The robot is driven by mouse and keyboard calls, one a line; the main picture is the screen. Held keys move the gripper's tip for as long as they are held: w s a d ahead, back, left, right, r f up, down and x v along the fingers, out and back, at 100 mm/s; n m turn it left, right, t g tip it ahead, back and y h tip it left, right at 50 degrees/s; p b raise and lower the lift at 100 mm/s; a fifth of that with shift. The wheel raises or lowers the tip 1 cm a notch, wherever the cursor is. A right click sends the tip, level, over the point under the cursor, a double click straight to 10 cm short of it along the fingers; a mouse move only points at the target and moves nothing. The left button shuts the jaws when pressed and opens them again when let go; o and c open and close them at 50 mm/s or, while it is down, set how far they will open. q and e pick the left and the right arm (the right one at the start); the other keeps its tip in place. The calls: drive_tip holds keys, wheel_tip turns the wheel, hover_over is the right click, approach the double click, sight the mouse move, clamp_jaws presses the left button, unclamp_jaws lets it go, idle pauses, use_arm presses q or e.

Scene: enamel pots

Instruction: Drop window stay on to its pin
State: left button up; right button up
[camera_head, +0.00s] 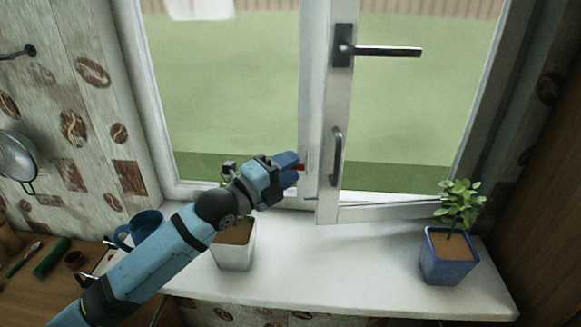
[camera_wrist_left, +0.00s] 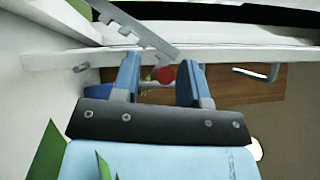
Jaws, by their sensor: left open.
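The window stay (camera_wrist_left: 140,32) is a grey notched bar in the left wrist view, slanting down from upper left to a red knob (camera_wrist_left: 165,75). My left gripper (camera_wrist_left: 160,68) is open, its blue fingers on either side of the red knob; I cannot tell whether they touch it. In the head view my left gripper (camera_head: 296,167) is at the window frame, with a bit of red (camera_head: 300,168) at its fingertips, and it hides most of the stay. A short grey peg (camera_wrist_left: 82,68) sticks out of the white frame in the wrist view; I cannot tell if it is the pin.
The window sash (camera_head: 333,120) has a dark lever handle (camera_head: 385,51) and a pull handle (camera_head: 337,157). A white pot (camera_head: 235,248) stands under my left arm, beside a blue mug (camera_head: 140,230). A blue pot plant (camera_head: 449,257) stands at right; the sill (camera_head: 340,260) between is clear.

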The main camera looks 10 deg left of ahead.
use_arm(q)
drive_tip(key=b+v, duration=0.1)
drive_tip(key=v, duration=1.2)
